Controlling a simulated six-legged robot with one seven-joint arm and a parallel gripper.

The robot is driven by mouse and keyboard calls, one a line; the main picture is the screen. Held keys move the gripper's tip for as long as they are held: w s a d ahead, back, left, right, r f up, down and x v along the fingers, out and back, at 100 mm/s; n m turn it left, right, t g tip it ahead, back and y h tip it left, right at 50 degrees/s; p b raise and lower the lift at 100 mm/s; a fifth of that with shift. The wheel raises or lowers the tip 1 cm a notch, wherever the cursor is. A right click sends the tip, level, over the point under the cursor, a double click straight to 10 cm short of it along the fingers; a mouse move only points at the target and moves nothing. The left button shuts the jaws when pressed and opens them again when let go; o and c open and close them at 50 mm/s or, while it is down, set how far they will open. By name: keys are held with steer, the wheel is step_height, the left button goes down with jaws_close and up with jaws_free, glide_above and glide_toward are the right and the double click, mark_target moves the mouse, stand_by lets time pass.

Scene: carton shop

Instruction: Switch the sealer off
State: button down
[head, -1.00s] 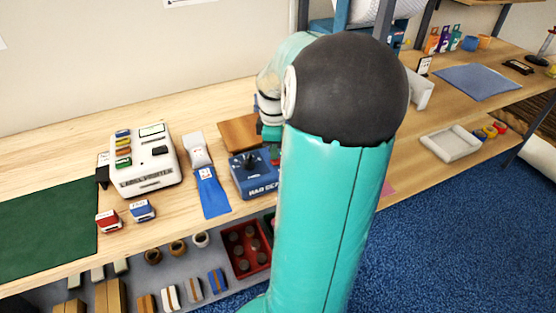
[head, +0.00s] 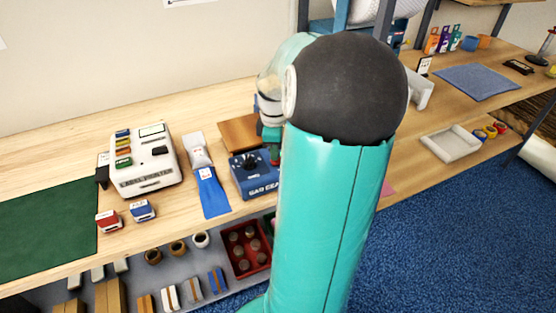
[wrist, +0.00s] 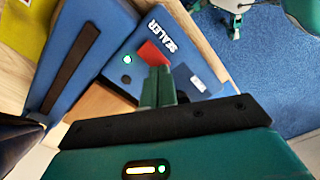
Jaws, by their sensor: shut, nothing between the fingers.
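The blue bag sealer (head: 256,188) stands on the bench in the head view, with a black knob (head: 250,163) on top; my arm hides its right part. In the wrist view the sealer's blue face (wrist: 126,42) carries the word SEALER, a red switch (wrist: 151,54) and a small round pale light (wrist: 127,59) that looks lit. My gripper (wrist: 159,72) is shut and empty, its green fingertips right at the red switch and covering part of it. I cannot tell whether they touch it. In the head view my gripper is mostly hidden behind my arm.
A label printer (head: 143,163), a blue bag strip (head: 211,193) and two small stamps, red (head: 109,221) and blue (head: 143,210), stand left of the sealer. A brown board (head: 240,133) lies behind it. A red crate (head: 245,249) is on the shelf below.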

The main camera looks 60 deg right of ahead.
steer(key=shift+f, duration=0.7)
stand_by(0.4)
steer(key=shift+r, duration=3.55)
